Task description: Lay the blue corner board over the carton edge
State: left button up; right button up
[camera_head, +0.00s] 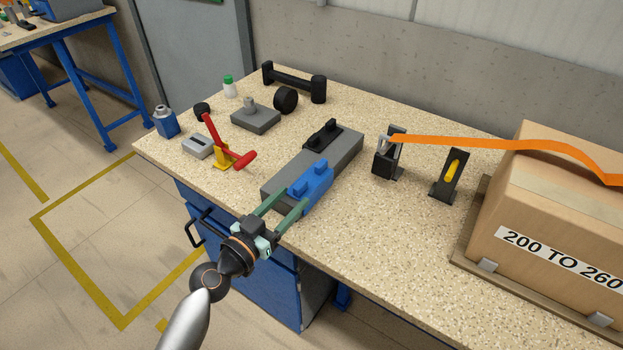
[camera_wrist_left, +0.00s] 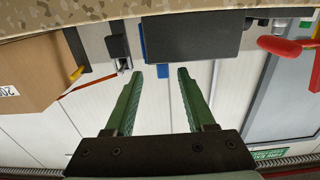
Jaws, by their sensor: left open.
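The blue corner board (camera_head: 318,184) lies at the near end of a long grey block (camera_head: 345,152) on the bench. In the head view my left gripper (camera_head: 296,198) is open, its green fingers pointing at the near end of the board; contact cannot be told. In the left wrist view the open fingers (camera_wrist_left: 156,75) have empty space between them. The dark block (camera_wrist_left: 195,38) is beyond their tips, with a narrow blue strip (camera_wrist_left: 142,48) beside it. The carton (camera_head: 545,215) stands at the right with a printed label. My right gripper is not in view.
An orange strap (camera_head: 460,142) runs from a black fixture (camera_head: 388,155) over the carton. A black stand with a yellow handle (camera_head: 448,175) is between them. A red-handled tool (camera_head: 228,148) stands left of the block. The bench front between block and carton is clear.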

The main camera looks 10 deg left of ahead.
aim_at(295, 192)
pick_arm(q)
jog(key=p+x, duration=0.1)
jog(key=x, duration=0.2)
jog(key=shift+w+r, duration=0.15)
jog(key=shift+w, duration=0.3)
jog(key=shift+w+d, duration=0.15)
jog(key=shift+w, duration=0.35)
jog(key=shift+c, duration=0.2)
grip_shut()
